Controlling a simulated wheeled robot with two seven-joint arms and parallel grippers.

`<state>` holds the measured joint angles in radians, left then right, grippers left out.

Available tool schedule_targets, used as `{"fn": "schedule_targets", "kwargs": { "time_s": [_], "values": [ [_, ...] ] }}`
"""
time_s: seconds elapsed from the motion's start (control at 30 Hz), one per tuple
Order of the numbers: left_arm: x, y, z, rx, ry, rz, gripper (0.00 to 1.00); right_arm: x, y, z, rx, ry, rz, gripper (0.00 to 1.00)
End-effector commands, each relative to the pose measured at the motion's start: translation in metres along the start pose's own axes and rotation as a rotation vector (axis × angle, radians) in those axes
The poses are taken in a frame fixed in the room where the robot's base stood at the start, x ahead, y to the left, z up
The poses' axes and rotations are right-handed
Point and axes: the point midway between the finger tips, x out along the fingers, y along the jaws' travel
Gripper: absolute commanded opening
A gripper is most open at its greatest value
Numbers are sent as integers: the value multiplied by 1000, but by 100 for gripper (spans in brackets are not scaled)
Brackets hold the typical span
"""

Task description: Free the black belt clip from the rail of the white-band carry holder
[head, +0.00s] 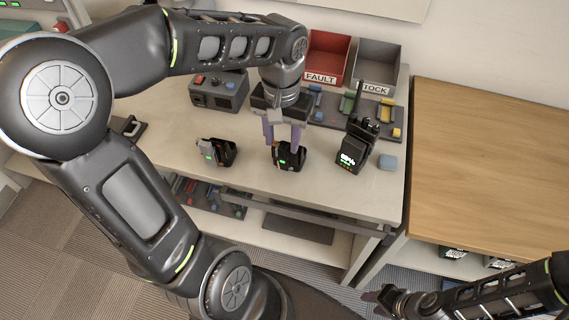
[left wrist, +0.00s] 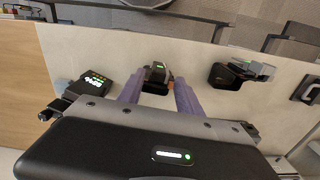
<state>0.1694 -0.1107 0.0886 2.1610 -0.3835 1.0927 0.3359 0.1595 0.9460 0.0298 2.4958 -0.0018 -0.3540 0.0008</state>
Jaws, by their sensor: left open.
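My left gripper (head: 282,141) is open over the middle of the bench, pointing down. Its purple fingers are on either side of a black holder (head: 290,158) with a green-lit display; in the left wrist view this black unit (left wrist: 157,73) shows between the fingertips, with an orange-brown bit beside it. Contact cannot be told. A second black holder (head: 222,155) with a grey-white part stands to the left; it also shows in the left wrist view (left wrist: 226,78). Band colours, the rail and the belt clip cannot be made out clearly. My right gripper (head: 384,297) is low at the front right, away from the bench.
A black radio (head: 354,147) with an antenna stands right of the middle holder, near a blue-grey block (head: 388,162). Behind are a red FAULT bin (head: 327,57), a grey bin (head: 377,62), a tray of coloured parts (head: 330,121) and a grey box (head: 219,93). The bench front is clear.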

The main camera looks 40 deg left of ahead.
Motion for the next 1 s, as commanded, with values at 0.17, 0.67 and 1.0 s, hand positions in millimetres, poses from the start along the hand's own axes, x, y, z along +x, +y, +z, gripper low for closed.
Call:
{"fn": "schedule_targets", "kwargs": {
  "time_s": [0.17,0.67,1.0],
  "values": [
    [10,0,0,0,0,0,42,8,3,0,0,1,0,36],
    [10,0,0,0,0,0,41,7,3,0,0,1,1,36],
    [10,0,0,0,0,0,13,7,3,0,0,1,1,36]
  ]
}}
